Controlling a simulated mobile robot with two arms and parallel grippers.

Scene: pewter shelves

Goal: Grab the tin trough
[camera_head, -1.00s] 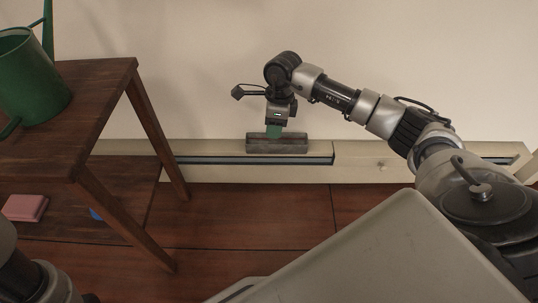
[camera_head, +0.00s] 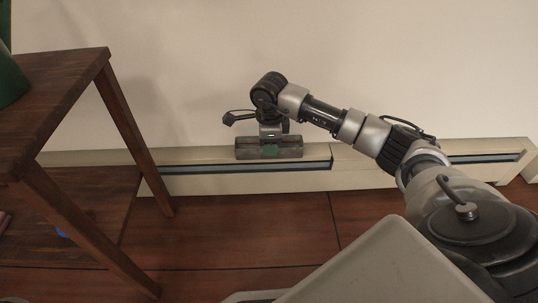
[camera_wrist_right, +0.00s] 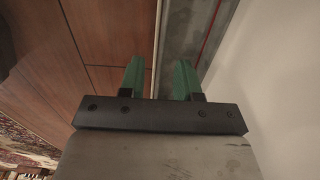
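The tin trough (camera_head: 294,150) is a small grey open box on the pale ledge along the wall, right of the wooden shelf unit. My right gripper (camera_head: 270,149) points down at it, with a green finger showing against its front. In the right wrist view the green fingers (camera_wrist_right: 160,64) are apart, and a long edge of the trough (camera_wrist_right: 205,30) runs between them. One finger is over the floor side, the other over the inside of the trough. I cannot tell whether either finger touches it. My left gripper is not in view.
The pale ledge (camera_head: 365,178) with a dark slot runs along the wall (camera_head: 400,60). The wooden shelf unit (camera_head: 60,90) stands at the left, with part of a green vessel (camera_head: 10,82) on top. The red-brown floor (camera_head: 230,230) in front is clear.

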